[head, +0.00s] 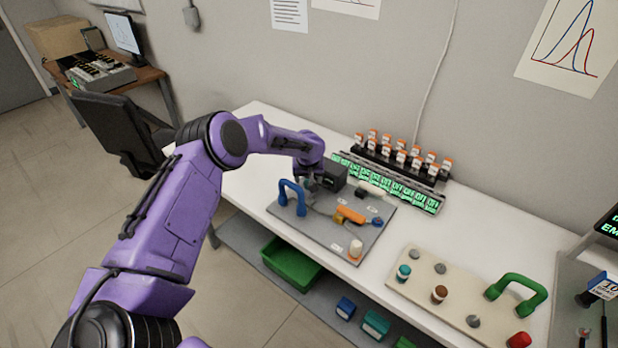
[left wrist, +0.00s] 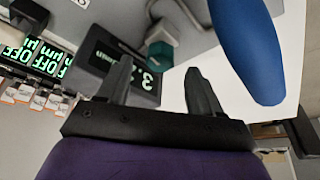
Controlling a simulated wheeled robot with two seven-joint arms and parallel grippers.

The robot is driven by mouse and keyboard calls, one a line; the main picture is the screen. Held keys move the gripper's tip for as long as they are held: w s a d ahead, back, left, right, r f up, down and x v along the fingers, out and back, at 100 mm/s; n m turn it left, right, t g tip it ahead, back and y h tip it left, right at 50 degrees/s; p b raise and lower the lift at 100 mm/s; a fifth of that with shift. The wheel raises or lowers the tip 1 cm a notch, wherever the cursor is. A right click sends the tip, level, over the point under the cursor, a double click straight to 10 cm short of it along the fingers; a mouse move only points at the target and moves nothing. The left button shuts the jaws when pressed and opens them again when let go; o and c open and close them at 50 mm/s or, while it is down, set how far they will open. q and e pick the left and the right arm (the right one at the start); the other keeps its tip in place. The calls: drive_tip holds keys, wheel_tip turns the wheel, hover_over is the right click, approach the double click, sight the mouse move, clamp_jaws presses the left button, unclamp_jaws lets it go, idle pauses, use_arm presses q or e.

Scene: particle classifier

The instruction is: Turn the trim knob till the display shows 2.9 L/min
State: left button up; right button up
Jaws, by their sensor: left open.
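My left gripper (head: 308,182) is over the back left part of a grey panel, between a blue handle and a dark display box (head: 333,173). In the left wrist view the gripper (left wrist: 159,66) is open, with nothing held between its fingers. The display (left wrist: 112,62) there shows green-white characters upside down; a "3." and part of "L/min" can be read, and a finger covers some of it. A teal and grey knob-like part (left wrist: 160,51) lies just beyond the fingertips, apparently apart from them. I cannot tell surely whether it is the trim knob. My right gripper is not in view.
The blue handle (head: 292,192) stands close beside the gripper and is large in the left wrist view (left wrist: 247,45). An orange-handled part (head: 350,214) and a white knob (head: 355,248) are on the panel. Behind are lit OFF displays (head: 390,183). A beige board (head: 460,300) lies to the right.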

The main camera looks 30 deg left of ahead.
use_arm(q)
drive_tip(key=shift+x, duration=1.2)
drive_tip(key=shift+c, duration=0.4)
drive_tip(key=c, duration=1)
